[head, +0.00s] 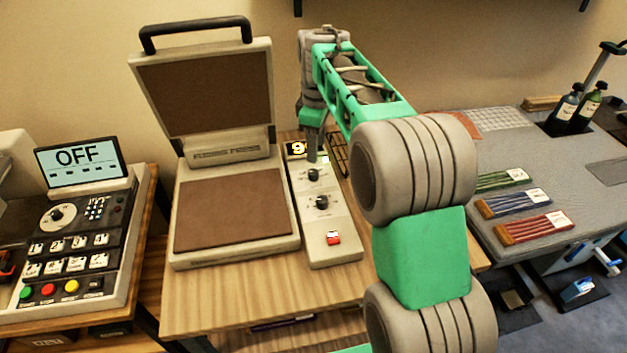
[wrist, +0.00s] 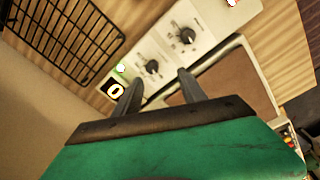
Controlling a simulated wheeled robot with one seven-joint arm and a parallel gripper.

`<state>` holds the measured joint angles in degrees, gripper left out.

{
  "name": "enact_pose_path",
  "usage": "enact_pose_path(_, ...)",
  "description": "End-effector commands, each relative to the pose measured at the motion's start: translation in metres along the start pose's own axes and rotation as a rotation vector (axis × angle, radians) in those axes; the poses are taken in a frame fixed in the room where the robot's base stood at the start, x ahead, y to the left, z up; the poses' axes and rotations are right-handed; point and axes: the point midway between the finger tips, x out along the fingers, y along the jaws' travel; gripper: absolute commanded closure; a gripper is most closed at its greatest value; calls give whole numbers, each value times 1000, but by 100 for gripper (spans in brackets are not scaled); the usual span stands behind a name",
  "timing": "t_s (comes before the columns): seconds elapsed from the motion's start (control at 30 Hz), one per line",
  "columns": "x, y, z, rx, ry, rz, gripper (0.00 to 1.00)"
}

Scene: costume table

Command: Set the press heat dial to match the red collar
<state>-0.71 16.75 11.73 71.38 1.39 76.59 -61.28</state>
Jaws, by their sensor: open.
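The press (head: 232,205) stands open on a wooden table, with brown pads on lid and bed. Its control panel (head: 335,240) on the right has an upper dial (head: 314,174), a lower dial (head: 321,202) and a lit display (head: 298,148) that seems to read 9 in the head view. Which dial sets heat is unreadable. The red collar (head: 535,228), with a white tag, lies on the grey table at right. My gripper (head: 312,152) is open above the upper dial. In the wrist view, its fingers (wrist: 157,87) are apart, with one dial (wrist: 151,67) appearing between them; contact is unclear.
A red switch (head: 333,238) sits at the panel's near end. A black wire rack (wrist: 68,40) lies beside the panel. A button console (head: 75,235) reading OFF stands at left. Blue (head: 513,203) and green (head: 500,180) tagged bundles lie behind the red one.

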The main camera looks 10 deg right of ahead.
Motion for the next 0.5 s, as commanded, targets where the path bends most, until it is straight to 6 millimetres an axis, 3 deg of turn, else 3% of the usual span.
enact_pose_path(0.03, 23, 11, -7, -64, -10, -19, 51)
enact_pose_path(0.17, 40, 25, -14, -169, -20, -44, 51)
enact_pose_path(0.33, 58, 26, -14, -185, -22, -49, 51)
enact_pose_path(0.5, 92, 24, -12, -181, -22, -49, 51)
